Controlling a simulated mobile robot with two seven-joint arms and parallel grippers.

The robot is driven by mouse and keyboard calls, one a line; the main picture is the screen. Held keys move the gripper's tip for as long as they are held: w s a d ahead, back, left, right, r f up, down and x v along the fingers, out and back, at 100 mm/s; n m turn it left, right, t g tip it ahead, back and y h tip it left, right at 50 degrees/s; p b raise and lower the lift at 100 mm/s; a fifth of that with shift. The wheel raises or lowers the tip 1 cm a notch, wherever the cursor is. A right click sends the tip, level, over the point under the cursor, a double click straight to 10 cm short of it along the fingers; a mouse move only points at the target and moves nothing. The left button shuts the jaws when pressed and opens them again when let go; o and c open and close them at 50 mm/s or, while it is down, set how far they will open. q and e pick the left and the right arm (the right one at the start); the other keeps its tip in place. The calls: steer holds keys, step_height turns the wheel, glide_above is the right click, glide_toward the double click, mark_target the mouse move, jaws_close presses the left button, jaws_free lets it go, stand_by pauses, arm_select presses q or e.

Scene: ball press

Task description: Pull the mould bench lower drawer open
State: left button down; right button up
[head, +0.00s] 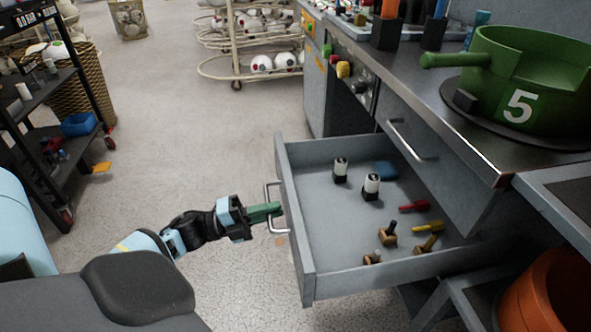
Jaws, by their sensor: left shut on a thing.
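The lower drawer (312,277) of the mould bench (430,88) stands well out from the bench front. Its inside is in view and holds several small items. My left gripper (272,212) is at the drawer's front, with its green fingers shut on the metal bar handle (270,195). The upper drawer (445,165) above it has its own bar handle (408,140) and looks closed. My right gripper is not in the head view.
A green mould (545,75) marked 5 sits on the bench top. An orange round container (550,290) is at lower right. A black shelf cart (45,125) stands at left, and a ball rack (250,65) at the back.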

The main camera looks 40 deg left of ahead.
arm_select(q)
steer(key=shift+r+v, duration=0.15)
steer(key=shift+v, duration=0.65)
steer(key=shift+r+v, duration=0.15)
steer(key=shift+v, duration=0.65)
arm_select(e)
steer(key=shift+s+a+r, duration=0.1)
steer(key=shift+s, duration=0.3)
arm_select(q)
steer(key=c, duration=1.6)
jaws_free()
steer(key=shift+c, duration=0.2)
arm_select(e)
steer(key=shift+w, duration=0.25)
arm_select(q)
steer(key=shift+s+a, duration=0.1)
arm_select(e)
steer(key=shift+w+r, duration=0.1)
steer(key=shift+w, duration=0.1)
arm_select(q)
steer(key=v, duration=0.7)
steer(key=shift+s+a, duration=0.25)
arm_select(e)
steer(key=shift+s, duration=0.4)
